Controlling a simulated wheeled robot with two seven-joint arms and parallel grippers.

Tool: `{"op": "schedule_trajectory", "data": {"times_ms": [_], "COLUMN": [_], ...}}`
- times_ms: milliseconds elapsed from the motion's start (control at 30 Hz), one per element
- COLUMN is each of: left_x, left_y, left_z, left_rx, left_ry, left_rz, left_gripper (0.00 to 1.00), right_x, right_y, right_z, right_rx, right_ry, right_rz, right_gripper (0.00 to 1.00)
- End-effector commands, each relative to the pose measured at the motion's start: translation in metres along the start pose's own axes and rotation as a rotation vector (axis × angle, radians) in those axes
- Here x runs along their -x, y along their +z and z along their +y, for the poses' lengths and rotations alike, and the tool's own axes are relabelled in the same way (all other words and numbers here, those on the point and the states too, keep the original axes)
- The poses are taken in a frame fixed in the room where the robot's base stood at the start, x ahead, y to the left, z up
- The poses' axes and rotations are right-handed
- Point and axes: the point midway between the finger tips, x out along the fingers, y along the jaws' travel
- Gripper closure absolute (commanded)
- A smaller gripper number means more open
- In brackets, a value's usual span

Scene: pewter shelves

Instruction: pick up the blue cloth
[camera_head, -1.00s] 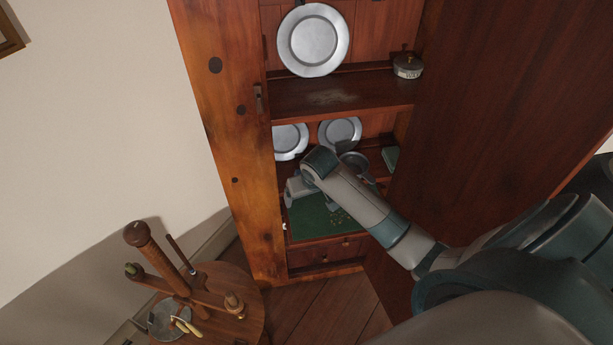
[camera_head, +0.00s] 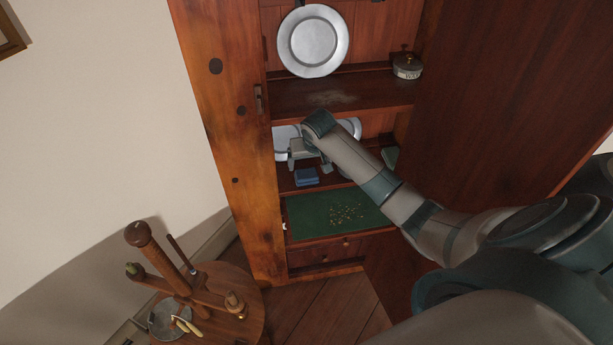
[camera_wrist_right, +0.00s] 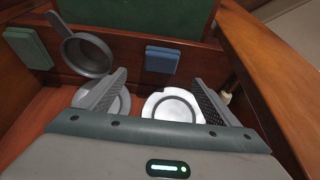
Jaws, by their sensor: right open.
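The blue cloth (camera_head: 306,177) is a small folded, flat block on the cabinet's middle shelf, above the green surface. It also shows in the right wrist view (camera_wrist_right: 162,60), just beyond the fingertips. My right gripper (camera_head: 309,165) is open and empty, with its hand above and behind the cloth in the head view. In the right wrist view the two fingers (camera_wrist_right: 160,78) stand apart, one to each side of the cloth's line, with no contact visible. My left gripper is not in view.
Pewter plates (camera_wrist_right: 172,106) stand behind the cloth. A grey handled pan (camera_wrist_right: 86,54) and a green folded cloth (camera_wrist_right: 28,48) lie to one side. The green surface (camera_head: 305,218) below holds small scattered bits. The cabinet's left post (camera_head: 236,150) is close by.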

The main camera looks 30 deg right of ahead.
Motion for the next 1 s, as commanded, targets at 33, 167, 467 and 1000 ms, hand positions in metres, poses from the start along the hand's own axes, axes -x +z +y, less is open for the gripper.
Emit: {"op": "schedule_trajectory", "data": {"times_ms": [33,167,467,1000], "left_x": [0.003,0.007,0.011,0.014], "left_y": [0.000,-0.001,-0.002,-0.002], "left_z": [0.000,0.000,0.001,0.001], "left_rx": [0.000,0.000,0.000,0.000], "left_ry": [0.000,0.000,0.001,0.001], "left_rz": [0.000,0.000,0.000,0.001], "left_gripper": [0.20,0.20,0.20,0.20], "right_x": [-0.005,-0.023,-0.050,-0.056], "right_y": [0.000,0.000,0.000,-0.001], "right_z": [0.000,0.001,0.000,-0.001], "right_rx": [0.000,-0.002,0.000,0.000], "right_ry": [0.001,0.002,0.000,0.000], "right_rz": [-0.002,-0.002,0.001,0.001], "right_gripper": [0.16,0.16,0.16,0.16]}}
